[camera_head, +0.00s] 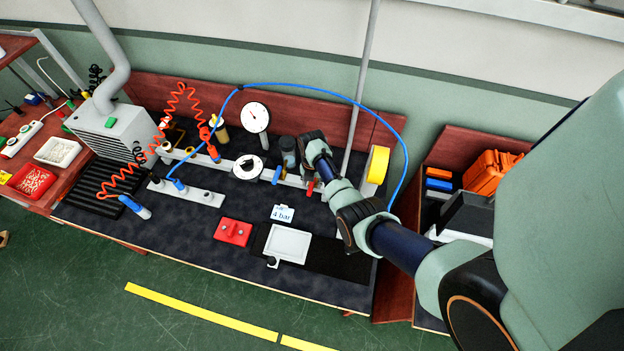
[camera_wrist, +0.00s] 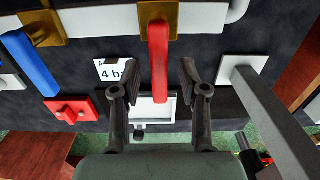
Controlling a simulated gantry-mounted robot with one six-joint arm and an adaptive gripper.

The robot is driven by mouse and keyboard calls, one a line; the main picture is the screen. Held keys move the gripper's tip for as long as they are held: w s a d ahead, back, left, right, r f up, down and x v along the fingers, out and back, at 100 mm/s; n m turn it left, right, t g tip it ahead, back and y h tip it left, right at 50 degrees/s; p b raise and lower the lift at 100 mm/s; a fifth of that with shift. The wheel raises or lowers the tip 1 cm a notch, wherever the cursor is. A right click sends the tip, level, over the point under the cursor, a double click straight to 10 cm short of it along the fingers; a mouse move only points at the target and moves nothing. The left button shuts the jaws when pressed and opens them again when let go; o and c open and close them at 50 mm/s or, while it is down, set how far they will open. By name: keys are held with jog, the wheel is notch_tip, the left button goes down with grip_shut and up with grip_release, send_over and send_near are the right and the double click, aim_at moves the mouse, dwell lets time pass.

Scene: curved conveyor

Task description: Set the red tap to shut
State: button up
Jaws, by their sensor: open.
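The red tap's lever (camera_wrist: 158,62) hangs from a brass valve body (camera_wrist: 172,18) on a white pipe in the wrist view. The lever points down in the picture, crosswise to the pipe. In the head view a small part of the red lever (camera_head: 310,188) shows beside my arm. My gripper (camera_wrist: 158,80) is open and empty, with one finger on each side of the lever's lower part in the wrist view. I see gaps on both sides; whether the lever is at fingertip depth, I cannot tell. My wrist hides the fingers in the head view.
A blue lever (camera_wrist: 30,62) is on the same pipe to the left. A "4 bar" card (camera_head: 283,213), a red block (camera_head: 233,231) and a white tray (camera_head: 288,243) are on the bench.

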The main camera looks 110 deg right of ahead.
aim_at(312, 184)
notch_tip(312, 184, up, 12)
dwell(0.3)
dwell(0.5)
